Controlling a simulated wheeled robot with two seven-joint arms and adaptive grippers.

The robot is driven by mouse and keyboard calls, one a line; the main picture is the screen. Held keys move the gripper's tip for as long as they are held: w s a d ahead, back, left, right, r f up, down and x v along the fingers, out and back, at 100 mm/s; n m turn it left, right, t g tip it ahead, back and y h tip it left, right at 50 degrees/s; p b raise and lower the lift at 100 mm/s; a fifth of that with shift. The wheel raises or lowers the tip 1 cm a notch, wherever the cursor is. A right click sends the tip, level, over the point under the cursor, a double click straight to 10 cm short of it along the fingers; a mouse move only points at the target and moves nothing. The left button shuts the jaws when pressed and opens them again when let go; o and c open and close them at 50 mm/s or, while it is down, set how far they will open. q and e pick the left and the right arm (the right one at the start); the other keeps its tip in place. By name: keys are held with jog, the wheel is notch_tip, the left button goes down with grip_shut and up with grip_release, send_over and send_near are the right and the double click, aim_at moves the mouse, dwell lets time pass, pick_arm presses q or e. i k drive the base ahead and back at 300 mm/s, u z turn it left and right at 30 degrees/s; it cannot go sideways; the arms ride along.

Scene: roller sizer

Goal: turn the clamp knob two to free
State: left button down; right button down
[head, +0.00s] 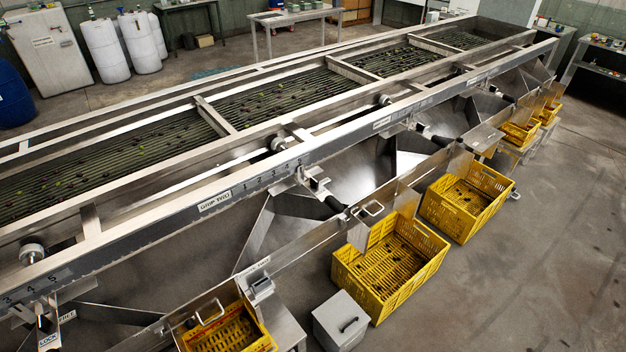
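Several round grey knobs sit along the near side rail of the long roller sizer (140,232). One knob (32,253) is at the far left, one (278,143) near the middle beside the numbered scale, and one (385,99) further back. I cannot read a number on any knob, so I cannot tell which is clamp knob two, nor whether any is tight or free. A black-gripped lever (334,203) stands out below the middle of the rail. Neither of my grippers is in view.
Yellow crates (345,262) stand on the floor along the chutes, with a grey lidded box (340,322) beside them. The floor at the right (540,260) is clear. White drums (104,52) and a small table (290,16) stand behind the sizer.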

aim_at(314, 183)
jog(key=u, duration=0.2)
jog(key=k, duration=0.5)
jog(key=u, duration=0.55)
jog(key=k, duration=0.75)
jog(key=z, duration=0.5)
jog(key=i, duration=0.65)
jog(key=z, duration=0.65)
jog(key=i, duration=0.85)
jog(key=u, duration=0.85)
jog(key=i, duration=0.75)
jog(key=u, duration=0.85)
